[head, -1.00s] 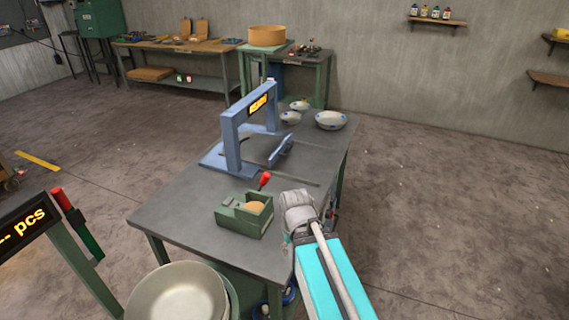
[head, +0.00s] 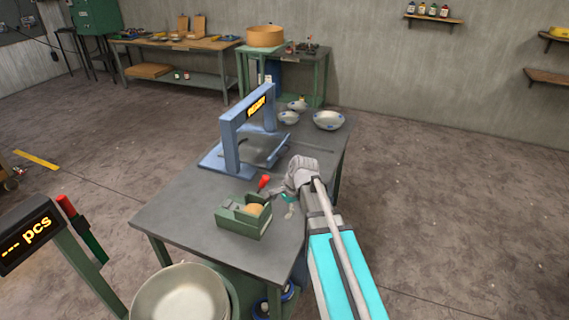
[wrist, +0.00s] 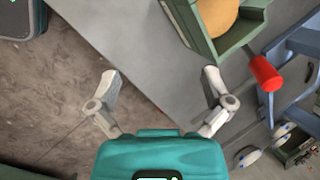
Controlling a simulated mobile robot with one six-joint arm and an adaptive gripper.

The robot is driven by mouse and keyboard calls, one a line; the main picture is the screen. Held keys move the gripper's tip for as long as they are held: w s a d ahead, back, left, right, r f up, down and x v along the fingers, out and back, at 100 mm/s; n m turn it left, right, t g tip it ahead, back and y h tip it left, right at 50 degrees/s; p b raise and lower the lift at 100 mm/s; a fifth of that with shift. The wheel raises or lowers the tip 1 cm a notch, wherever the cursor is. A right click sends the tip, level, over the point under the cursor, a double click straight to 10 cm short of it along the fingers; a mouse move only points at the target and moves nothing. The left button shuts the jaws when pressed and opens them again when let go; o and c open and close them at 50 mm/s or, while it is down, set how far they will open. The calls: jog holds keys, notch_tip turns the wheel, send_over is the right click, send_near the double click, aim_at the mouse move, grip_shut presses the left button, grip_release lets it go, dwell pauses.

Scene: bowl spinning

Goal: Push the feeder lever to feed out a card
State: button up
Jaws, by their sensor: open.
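The feeder looks like the small green box (head: 236,221) on the near part of the grey table, with a round tan piece inside. A red-knobbed lever (head: 264,182) stands at its far side; the red knob also shows at the right in the wrist view (wrist: 266,73). I cannot see a card clearly. My gripper (head: 289,206) is just right of the box in the head view. In the wrist view its two fingers (wrist: 161,78) are spread and empty, with the right finger close to the box corner and left of the knob. Whether they touch is unclear.
A blue frame with a lit display (head: 256,107) stands beyond the feeder. Patterned bowls (head: 328,120) sit at the table's far end. A large pale bowl (head: 180,295) is at the near edge, beside a post with a "pcs" display (head: 30,235). The table's left part (head: 180,210) is clear.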

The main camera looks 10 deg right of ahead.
aim_at(268, 179)
jog(key=w+d+r+m+t+y+p, duration=0.1)
jog(key=w+d+r+m, duration=0.1)
jog(key=w+m, duration=0.4)
jog(key=w+d+r+m+t+y+p, duration=0.1)
jog(key=w+r+m+p, duration=0.1)
jog(key=w+r+m, duration=0.2)
jog(key=shift+w+d+r+m+t+y, duration=0.3)
jog(key=shift+w+d+r+m, duration=0.05)
jog(key=shift+w+m, duration=0.7)
jog(key=shift+f, duration=0.1)
jog(key=b+x, duration=0.9)
jog(key=x, duration=0.3)
jog(key=c, duration=1.3)
